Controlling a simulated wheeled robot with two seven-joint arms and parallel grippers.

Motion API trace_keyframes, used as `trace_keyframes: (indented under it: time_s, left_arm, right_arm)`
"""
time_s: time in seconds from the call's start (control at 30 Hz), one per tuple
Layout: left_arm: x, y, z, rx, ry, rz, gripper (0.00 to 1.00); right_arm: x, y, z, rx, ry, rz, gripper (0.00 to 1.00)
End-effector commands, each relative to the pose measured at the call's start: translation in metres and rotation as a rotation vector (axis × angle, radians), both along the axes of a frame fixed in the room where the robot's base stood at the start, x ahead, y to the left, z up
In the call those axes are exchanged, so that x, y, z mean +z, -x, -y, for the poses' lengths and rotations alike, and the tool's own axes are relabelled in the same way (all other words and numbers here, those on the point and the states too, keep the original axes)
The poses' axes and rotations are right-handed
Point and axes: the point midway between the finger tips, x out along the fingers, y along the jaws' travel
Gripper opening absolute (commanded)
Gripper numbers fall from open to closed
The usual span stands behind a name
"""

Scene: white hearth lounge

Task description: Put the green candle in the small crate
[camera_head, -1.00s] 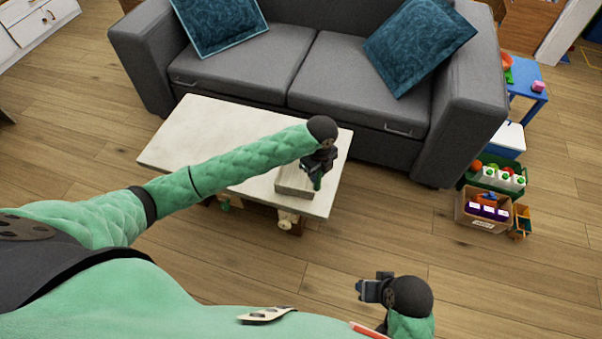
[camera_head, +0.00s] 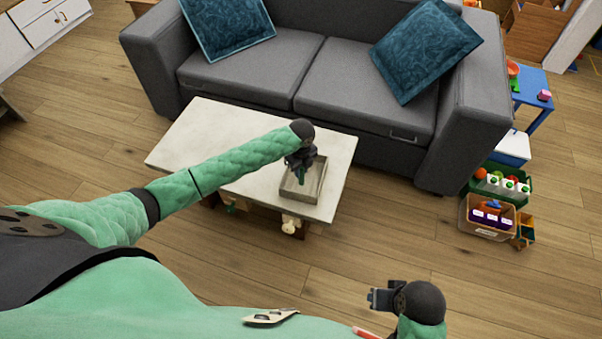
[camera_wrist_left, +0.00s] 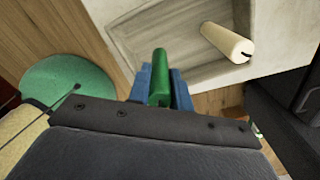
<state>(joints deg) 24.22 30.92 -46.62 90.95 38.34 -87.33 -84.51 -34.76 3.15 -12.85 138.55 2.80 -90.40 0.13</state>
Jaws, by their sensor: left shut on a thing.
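My left gripper (camera_head: 300,172) is shut on the green candle (camera_wrist_left: 159,75), which stands between its blue fingers in the left wrist view. In the head view the candle's green end (camera_head: 300,180) points down below the gripper. The small crate (camera_head: 316,186) is a pale, shallow open box on the white coffee table. My left gripper is above the crate's left part, and my arm hides some of it. The crate's wall (camera_wrist_left: 200,76) shows just past the candle in the wrist view. My right gripper (camera_head: 376,298) is low at the front, away from the table; its jaws are unclear.
The coffee table (camera_head: 205,130) has a bare left half. A cream cylinder (camera_wrist_left: 226,42) appears to lie inside the crate. A grey sofa (camera_head: 270,70) stands behind the table. Bins of bottles (camera_head: 490,212) sit on the floor at right. Open floor lies in front.

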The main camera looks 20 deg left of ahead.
Motion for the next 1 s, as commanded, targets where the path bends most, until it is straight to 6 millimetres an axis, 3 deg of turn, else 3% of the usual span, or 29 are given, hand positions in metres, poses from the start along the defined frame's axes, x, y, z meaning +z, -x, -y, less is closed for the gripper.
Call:
trace_keyframes:
  time_s: [0.2, 0.57, 0.6, 0.7, 1.0]
  left_arm:
    - [-0.026, 0.001, 0.001, 0.001, 0.0, -0.002, 0.0]
    - [-0.031, 0.001, 0.0, 0.0, -0.001, -0.002, 0.0]
    - [-0.031, 0.001, 0.0, 0.0, -0.001, -0.001, 0.25]
    - [-0.031, 0.001, 0.0, 0.0, -0.001, -0.001, 0.42]
    - [-0.029, 0.001, 0.0, 0.0, -0.001, -0.001, 0.42]
  right_arm:
    - [0.01, 0.003, 0.007, -0.006, 0.017, -0.017, 0.42]
    - [0.014, 0.002, 0.006, -0.01, 0.011, -0.012, 0.42]
    - [0.013, 0.002, 0.006, -0.01, 0.012, -0.013, 0.42]
    - [0.011, 0.002, 0.006, -0.01, 0.012, -0.016, 0.42]
    - [0.009, 0.002, 0.008, -0.007, 0.018, -0.019, 0.42]
